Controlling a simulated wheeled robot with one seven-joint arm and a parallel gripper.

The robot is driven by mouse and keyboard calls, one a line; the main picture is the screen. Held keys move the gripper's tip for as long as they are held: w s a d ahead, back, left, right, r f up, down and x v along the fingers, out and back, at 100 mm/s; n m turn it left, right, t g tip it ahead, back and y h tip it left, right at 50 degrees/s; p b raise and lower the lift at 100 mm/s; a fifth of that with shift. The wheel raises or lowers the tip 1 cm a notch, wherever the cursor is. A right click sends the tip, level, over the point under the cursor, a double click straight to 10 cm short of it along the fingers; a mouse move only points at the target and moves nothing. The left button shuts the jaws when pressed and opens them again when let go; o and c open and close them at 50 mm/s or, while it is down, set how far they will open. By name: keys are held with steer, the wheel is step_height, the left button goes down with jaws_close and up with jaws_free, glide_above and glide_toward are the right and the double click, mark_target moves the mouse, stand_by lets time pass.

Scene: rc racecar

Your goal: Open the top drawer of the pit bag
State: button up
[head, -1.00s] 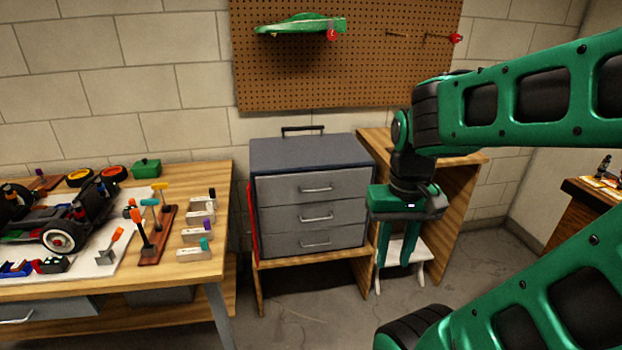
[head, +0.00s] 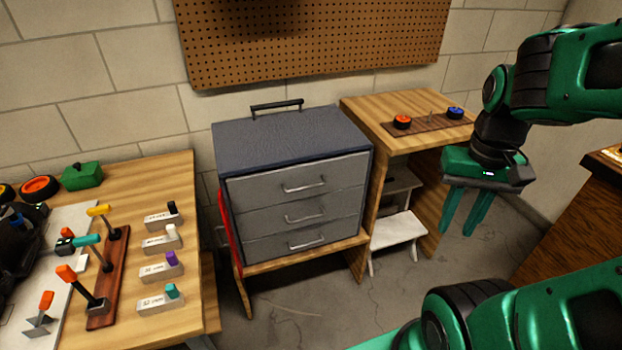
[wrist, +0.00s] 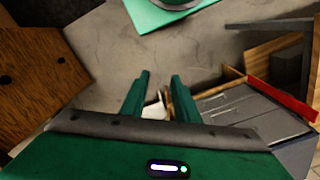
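The pit bag (head: 290,135) is a grey box with a dark top, a black carry handle and three drawers, standing on a low wooden stand. Its top drawer (head: 300,182) is shut, with a silver bar handle (head: 304,186) across its front. The two lower drawers are shut too. My gripper (head: 465,233) hangs in the air to the right of the pit bag, fingers pointing down, apart from it. Its green fingers are apart with nothing between them. In the wrist view, my gripper (wrist: 162,78) is also open, and the pit bag's drawer fronts (wrist: 250,110) show at the right.
A wooden bench (head: 185,190) with tools and labelled blocks stands at the left. A wooden side table (head: 365,105) with a wheel board is right of the pit bag, a white step stool (head: 398,232) below it. The floor before the pit bag is clear.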

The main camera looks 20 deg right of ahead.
steer(key=m+t, duration=0.2)
steer(key=m, duration=1)
glide_above(308, 188)
steer(key=s, duration=0.2)
step_height(308, 188, down, 6)
steer(key=f, duration=0.3)
steer(key=w+f, duration=0.1)
steer(key=f, duration=0.2)
steer(key=w+f, duration=0.1)
steer(key=f, duration=0.3)
steer(key=shift+r, duration=0.1)
